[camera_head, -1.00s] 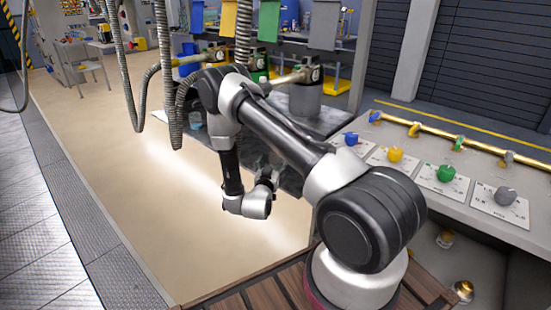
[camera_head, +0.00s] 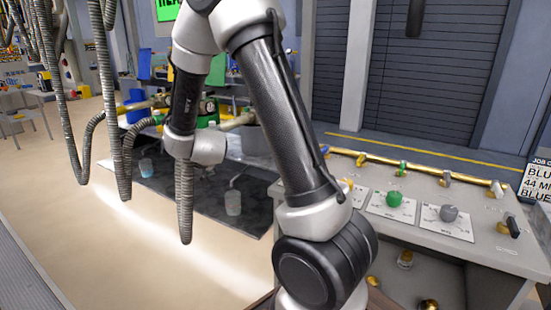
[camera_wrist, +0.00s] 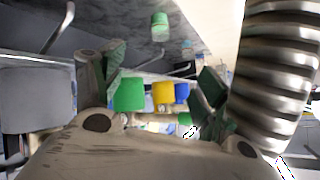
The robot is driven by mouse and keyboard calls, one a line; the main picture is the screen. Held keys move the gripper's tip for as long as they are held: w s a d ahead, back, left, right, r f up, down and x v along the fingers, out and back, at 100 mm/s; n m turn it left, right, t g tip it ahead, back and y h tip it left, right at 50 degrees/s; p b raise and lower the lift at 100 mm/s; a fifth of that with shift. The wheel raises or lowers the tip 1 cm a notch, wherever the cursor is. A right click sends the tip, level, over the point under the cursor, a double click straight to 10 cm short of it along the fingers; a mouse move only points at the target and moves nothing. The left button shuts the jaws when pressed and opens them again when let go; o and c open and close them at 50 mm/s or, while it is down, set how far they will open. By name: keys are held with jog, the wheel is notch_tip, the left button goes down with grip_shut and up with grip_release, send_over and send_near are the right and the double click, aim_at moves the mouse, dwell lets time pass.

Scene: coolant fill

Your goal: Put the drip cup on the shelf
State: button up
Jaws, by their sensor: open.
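I cannot tell which is the drip cup. In the wrist view, which looks upside down, a green-tinted cup (camera_wrist: 160,27) shows beyond the fingers. My gripper (camera_wrist: 155,92) is open with nothing between its fingertips. In the head view my arm hides most of it. I cannot make out the shelf clearly; my arm covers part of the back area.
Ribbed hoses (camera_head: 185,200) hang at the left, close to my wrist; one fills the right of the wrist view (camera_wrist: 275,75). A grey bench (camera_head: 440,190) with a brass pipe and coloured knobs is at right. The floor (camera_head: 110,255) at left is clear.

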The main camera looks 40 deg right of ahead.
jog(key=s+r+n+g+y, duration=0.3)
jog(key=s+r+n, duration=0.1)
jog(key=s+r, duration=1.05)
jog(key=s+d+n+g+h, duration=0.1)
jog(key=s+d+n+g, duration=0.1)
jog(key=s, duration=2)
jog(key=shift+s+d+r+g, duration=0.35)
jog(key=shift+d+g, duration=0.35)
jog(key=shift+d, duration=0.45)
jog(key=shift+w, duration=0.1)
